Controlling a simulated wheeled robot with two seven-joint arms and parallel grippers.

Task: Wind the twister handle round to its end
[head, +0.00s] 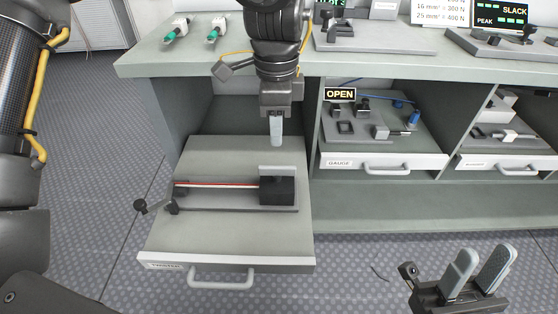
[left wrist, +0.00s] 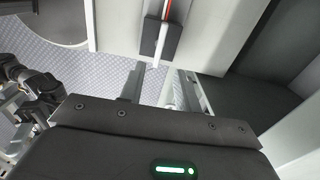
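The twister (head: 235,208) sits on the pulled-out drawer (head: 225,240). A red and white strip (head: 215,184) runs from its left post to a black block (head: 277,196) with a pale plate. Its dark crank handle (head: 145,206) with a knob sticks out at the left end. My left gripper (head: 276,140) points down behind the black block, apart from the handle. The left wrist view shows its fingers (left wrist: 162,82) spread and empty, with the black block (left wrist: 148,40) beyond; the handle is not visible there. My right gripper (head: 477,278) is open and empty at the lower right.
The bench top (head: 380,66) overhangs behind the drawer. To the right, a gauge tray (head: 385,162) with an OPEN sign and another tray (head: 510,163) stand in the shelf. The floor (head: 85,150) left of the drawer is clear.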

